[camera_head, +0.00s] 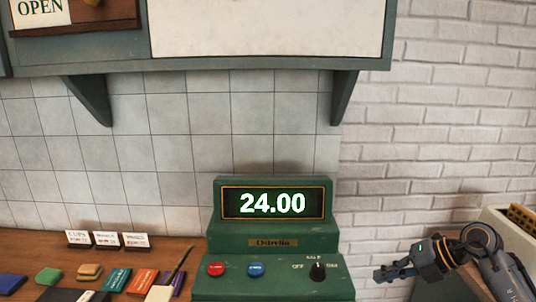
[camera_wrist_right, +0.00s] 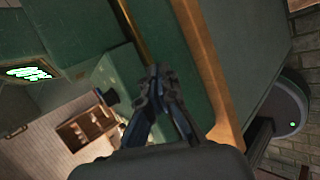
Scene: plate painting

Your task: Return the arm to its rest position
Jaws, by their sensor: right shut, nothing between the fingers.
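My right arm comes in at the lower right of the head view, and its gripper (camera_head: 384,274) points left, to the right of the green register. The gripper is shut and empty. Its closed fingers also show in the right wrist view (camera_wrist_right: 157,82), in front of a green surface with a wooden edge. I cannot tell the exact gap between the fingers and that surface. My left gripper is in neither view.
The green register (camera_head: 225,235) reads 24.00 and has a red button (camera_head: 216,269), a blue button (camera_head: 256,269) and a black knob (camera_head: 317,272). A pale box (camera_head: 493,222) stands at far right.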

